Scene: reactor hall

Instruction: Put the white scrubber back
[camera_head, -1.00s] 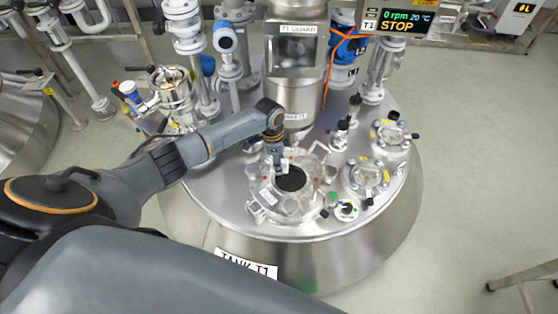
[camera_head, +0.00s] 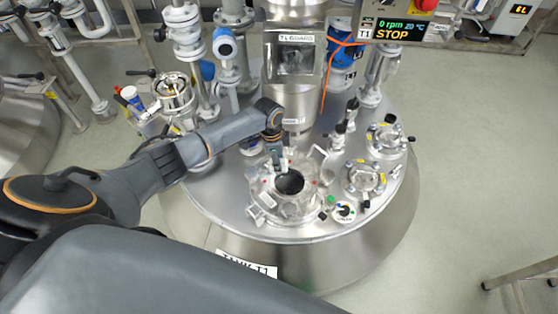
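My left gripper (camera_head: 278,158) reaches in from the left, pointing down at the back edge of the round open port (camera_head: 290,182) on the lid of tank T1 (camera_head: 225,205). Its fingers are small and partly merge with the pale fittings behind them, so I cannot tell whether they are open or shut. A small whitish patch shows at the fingertips; I cannot tell whether it is a held thing or part of the port. I cannot make out the white scrubber for certain. The port's inside is dark. My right gripper is not in view.
Clamped ports (camera_head: 365,178) stand on the lid's right side. A glass-fronted guard column (camera_head: 295,60) and pipes rise behind. A bottle with a red cap (camera_head: 130,97) stands at the left, beside a metal vessel (camera_head: 173,92). The display (camera_head: 398,29) reads 0 rpm, STOP.

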